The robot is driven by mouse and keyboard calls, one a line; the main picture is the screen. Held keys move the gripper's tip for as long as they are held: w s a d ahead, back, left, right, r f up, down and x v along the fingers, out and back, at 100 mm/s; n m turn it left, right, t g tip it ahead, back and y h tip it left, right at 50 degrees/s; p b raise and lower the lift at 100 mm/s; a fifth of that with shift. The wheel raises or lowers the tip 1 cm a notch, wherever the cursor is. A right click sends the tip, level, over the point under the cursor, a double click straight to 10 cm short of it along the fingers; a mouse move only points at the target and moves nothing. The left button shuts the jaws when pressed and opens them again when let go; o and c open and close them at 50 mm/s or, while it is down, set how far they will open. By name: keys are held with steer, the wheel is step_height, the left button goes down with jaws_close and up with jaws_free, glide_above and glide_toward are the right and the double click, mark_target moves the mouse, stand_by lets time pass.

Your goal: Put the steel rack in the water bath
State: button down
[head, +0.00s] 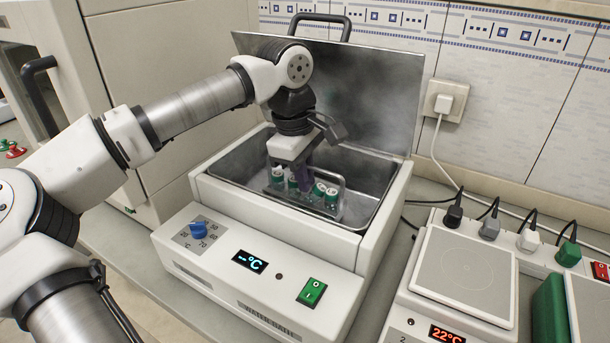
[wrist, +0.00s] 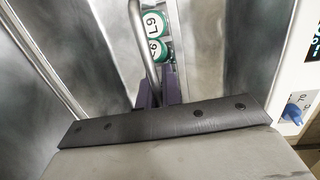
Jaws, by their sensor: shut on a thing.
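The water bath (head: 283,268) is a white box with an open steel basin and its lid raised at the back. The steel rack (head: 341,203) is inside the basin and holds several tubes with green-and-white caps. My gripper (head: 302,183) reaches down into the basin and is shut on the rack's handle. In the wrist view the bent steel handle of the rack (wrist: 143,45) runs between the purple fingers of my gripper (wrist: 160,95), with numbered caps beside it. Whether the rack touches the basin floor is hidden.
The bath's front has a blue dial (head: 198,230), a display reading "--°C" and a green switch (head: 311,292). A hotplate (head: 465,275) showing 22°C stands to the right, by a power strip with several plugs (head: 530,240). A large cabinet (head: 165,90) stands at the left.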

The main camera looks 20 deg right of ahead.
steer(key=shift+w+f, duration=0.15)
steer(key=shift+w, duration=0.1)
steer(key=shift+f, duration=0.45)
steer(key=shift+f, duration=0.2)
steer(key=c, duration=1.6)
jaws_free()
steer(key=r, duration=0.5)
steer(key=a+r, duration=0.1)
steer(key=r, duration=0.2)
